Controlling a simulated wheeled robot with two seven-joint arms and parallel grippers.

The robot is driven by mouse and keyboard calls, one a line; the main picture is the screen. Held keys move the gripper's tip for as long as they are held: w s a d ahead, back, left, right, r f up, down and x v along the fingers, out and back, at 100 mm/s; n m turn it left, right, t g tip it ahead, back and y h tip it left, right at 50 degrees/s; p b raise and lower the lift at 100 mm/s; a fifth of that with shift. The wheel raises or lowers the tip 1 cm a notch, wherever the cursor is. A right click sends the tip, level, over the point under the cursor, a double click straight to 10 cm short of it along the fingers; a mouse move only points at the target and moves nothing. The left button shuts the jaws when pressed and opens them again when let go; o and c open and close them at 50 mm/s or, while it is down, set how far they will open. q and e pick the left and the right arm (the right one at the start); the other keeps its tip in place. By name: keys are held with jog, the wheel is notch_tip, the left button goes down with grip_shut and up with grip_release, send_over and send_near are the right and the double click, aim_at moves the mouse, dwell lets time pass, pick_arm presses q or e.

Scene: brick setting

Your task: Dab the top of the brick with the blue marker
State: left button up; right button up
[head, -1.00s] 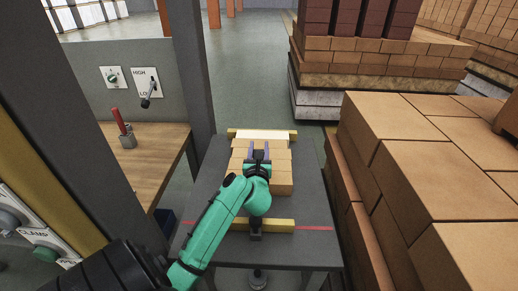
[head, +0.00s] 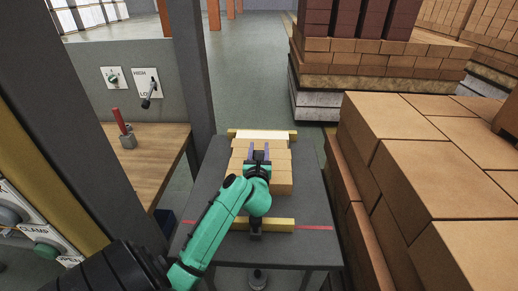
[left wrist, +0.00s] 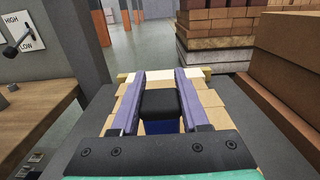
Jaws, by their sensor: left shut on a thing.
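Tan bricks (head: 280,178) lie in rows on a dark table; a paler brick (head: 264,136) lies at the far end. My left gripper (head: 258,156) is above the tan rows, its two purple fingers pointing away from me. In the left wrist view the gripper (left wrist: 160,76) is shut on the marker (left wrist: 158,103), seen as a black block with blue below it. The marker's tip is hidden, so I cannot tell whether it touches a brick. My right gripper is not in view.
The dark table (head: 312,200) has yellow bars at its front (head: 280,225) and back. A wooden bench (head: 155,160) at left holds a grey holder (head: 127,141) with a red stick. Big brick stacks (head: 440,170) stand close on the right. A grey post (head: 192,70) stands at left.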

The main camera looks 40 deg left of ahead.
pick_arm(q)
jog(key=shift+f, duration=0.3)
dwell(0.6)
notch_tip(320, 180, up, 7)
jog(key=p, duration=0.8)
dwell(0.4)
